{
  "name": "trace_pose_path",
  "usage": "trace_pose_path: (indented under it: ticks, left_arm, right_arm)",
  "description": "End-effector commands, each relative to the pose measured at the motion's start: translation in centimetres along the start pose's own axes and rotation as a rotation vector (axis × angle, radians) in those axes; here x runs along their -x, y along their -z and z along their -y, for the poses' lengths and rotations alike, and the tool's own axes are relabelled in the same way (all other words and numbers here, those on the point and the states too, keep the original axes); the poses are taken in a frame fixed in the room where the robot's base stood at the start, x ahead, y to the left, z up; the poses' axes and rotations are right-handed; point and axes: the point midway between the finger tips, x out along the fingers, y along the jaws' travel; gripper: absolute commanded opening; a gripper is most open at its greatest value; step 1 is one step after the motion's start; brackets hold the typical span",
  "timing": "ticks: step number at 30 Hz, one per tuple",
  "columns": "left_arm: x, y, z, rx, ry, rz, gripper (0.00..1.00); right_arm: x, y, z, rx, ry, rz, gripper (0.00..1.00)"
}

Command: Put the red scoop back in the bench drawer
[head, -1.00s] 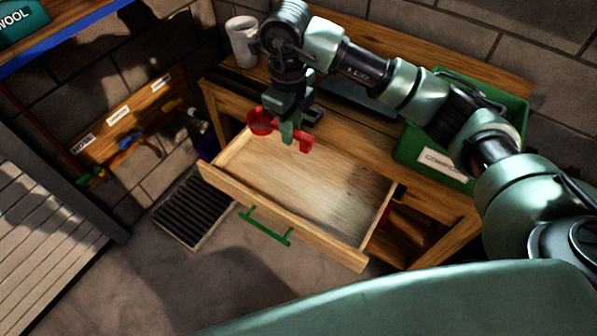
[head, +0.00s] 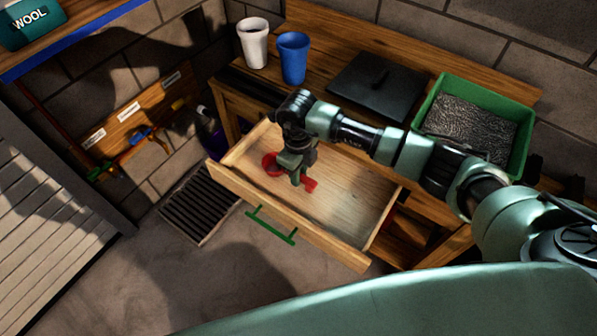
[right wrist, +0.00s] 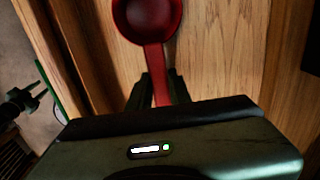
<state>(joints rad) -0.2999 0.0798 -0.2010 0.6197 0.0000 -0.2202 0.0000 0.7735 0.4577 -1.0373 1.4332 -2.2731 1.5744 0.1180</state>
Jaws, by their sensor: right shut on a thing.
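The red scoop (head: 272,164) is in my right gripper (head: 297,178), inside the outline of the open drawer (head: 345,192). In the right wrist view the scoop (right wrist: 147,18) has its round bowl ahead and its handle between the fingers (right wrist: 158,92). The gripper is shut on the handle. The scoop is low over the wooden drawer floor; I cannot tell whether it touches. The drawer is pulled out from the bench (head: 330,35) and otherwise looks empty. Its front has a green handle (head: 270,226).
A white cup (head: 253,45), a blue cup (head: 292,58), a black flat panel (head: 376,86) and a green tray (head: 527,150) with dark grainy fill stand on the bench. A slatted grate (head: 200,207) lies on the floor to the left. Open floor is in front.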

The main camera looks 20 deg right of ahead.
Motion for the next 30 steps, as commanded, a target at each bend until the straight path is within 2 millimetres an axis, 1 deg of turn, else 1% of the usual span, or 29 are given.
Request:
trace_pose_path:
  ticks: [8, 9, 11, 12, 20, 23, 26, 30]
  left_arm:
    - [-0.2, 0.0, 0.0, 0.001, 0.000, -0.001, 0.36]
    - [-0.3, 0.0, 0.0, 0.001, 0.000, -0.001, 0.36]
    - [-0.2, 0.0, 0.0, 0.001, 0.000, -0.001, 0.36]
    - [-0.2, 0.0, 0.0, 0.001, 0.000, -0.001, 0.36]
    - [-0.1, 0.0, 0.0, 0.002, 0.000, -0.001, 0.36]
    - [0.1, 0.1, 0.0, 0.002, 0.000, -0.001, 0.36]
    - [-0.3, 0.0, 0.0, 0.002, 0.000, -0.001, 0.36]
    - [-0.8, 0.0, 0.0, 0.002, 0.000, -0.001, 0.36]
  right_arm:
    - [-0.2, -0.1, 0.1, 0.000, 0.001, 0.001, 0.00]
    - [-0.2, -0.1, 0.1, 0.000, 0.001, 0.001, 0.22]
    - [-0.1, -0.1, 0.1, -0.001, 0.001, 0.002, 0.39]
    - [-0.1, 0.0, 0.1, -0.001, 0.001, 0.001, 0.41]
    - [-0.1, 0.0, 0.1, -0.001, 0.001, 0.001, 0.41]
    - [0.3, -0.1, 0.1, -0.001, 0.001, 0.002, 0.41]
    - [1.4, -0.1, 0.2, -0.001, 0.004, 0.005, 0.41]
    - [4.2, -0.2, 0.2, 0.000, 0.004, 0.006, 0.41]
